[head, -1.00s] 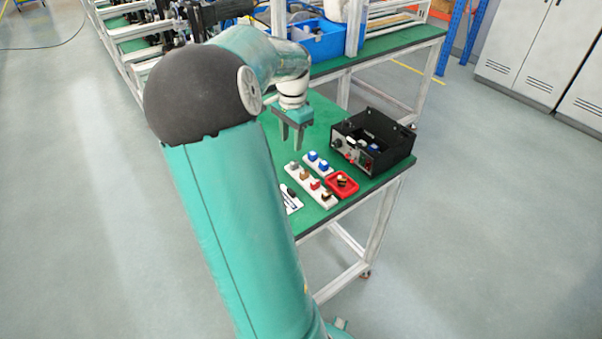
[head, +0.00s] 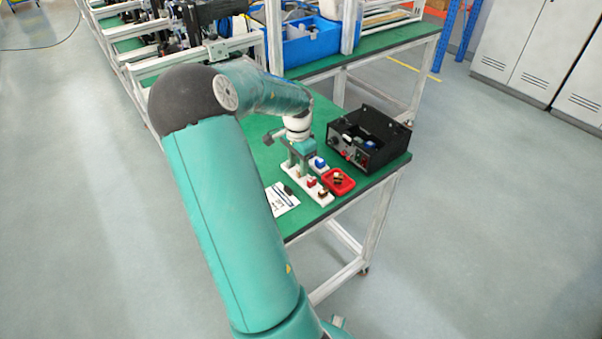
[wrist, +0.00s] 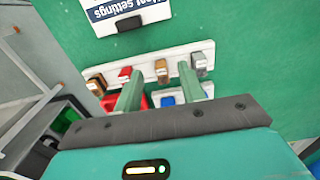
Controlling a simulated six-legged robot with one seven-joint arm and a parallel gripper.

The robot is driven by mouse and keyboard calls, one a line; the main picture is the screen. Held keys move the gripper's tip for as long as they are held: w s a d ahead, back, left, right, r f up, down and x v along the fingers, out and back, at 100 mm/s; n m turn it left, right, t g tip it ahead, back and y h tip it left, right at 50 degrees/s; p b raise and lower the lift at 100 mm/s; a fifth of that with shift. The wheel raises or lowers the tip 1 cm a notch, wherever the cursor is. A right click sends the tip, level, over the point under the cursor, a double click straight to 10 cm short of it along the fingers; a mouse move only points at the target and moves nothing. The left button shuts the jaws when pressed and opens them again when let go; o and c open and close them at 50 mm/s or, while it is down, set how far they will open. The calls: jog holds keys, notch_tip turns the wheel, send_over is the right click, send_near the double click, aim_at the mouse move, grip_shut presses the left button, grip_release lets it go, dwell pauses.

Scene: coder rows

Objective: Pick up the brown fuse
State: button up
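The brown fuse (wrist: 161,68) stands in a white strip (wrist: 144,72) in the wrist view, between a red fuse (wrist: 124,73) and a grey fuse (wrist: 199,63). My gripper (wrist: 159,72) is open. Its two fingers reach to either side of the brown fuse, with a gap on both sides. In the head view, my gripper (head: 299,170) is low over the left part of the strip (head: 322,198) and mostly hides the brown fuse. A dark fuse with a brownish top (wrist: 96,84) stands at the strip's left end in the wrist view.
A second white strip with blue fuses (wrist: 167,101) lies beside the first, partly behind my gripper. A red tray (head: 338,181) and an open black box (head: 369,139) stand to the right. A printed card (head: 282,199) lies in front on the green table.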

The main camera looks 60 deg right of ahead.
notch_tip(320, 180, down, 3)
jog(key=shift+r, duration=0.2)
jog(key=shift+c, duration=0.4)
grip_shut()
